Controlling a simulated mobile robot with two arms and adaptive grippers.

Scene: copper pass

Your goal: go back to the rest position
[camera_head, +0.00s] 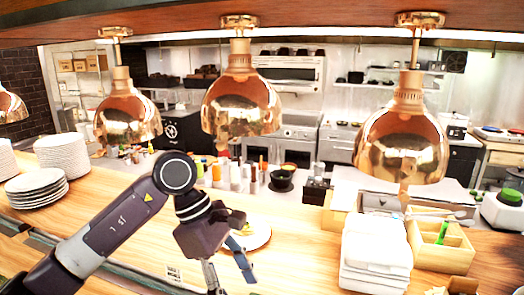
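My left gripper (231,279) hangs over the wooden counter (130,215) in the lower middle of the view, on a dark arm that comes in from the left. Its two fingers point down and stand apart, with nothing seen between them. A white plate (262,238) with something yellow on it lies on the counter behind the gripper, and the gripper hides part of it. My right gripper is not in view.
Copper heat lamps (240,105) hang low over the counter, another (402,145) at the right. Plate stacks (37,190) stand at the left. White stacked containers (375,255) and a wooden box (442,248) stand at the right. Bottles (236,173) line the back.

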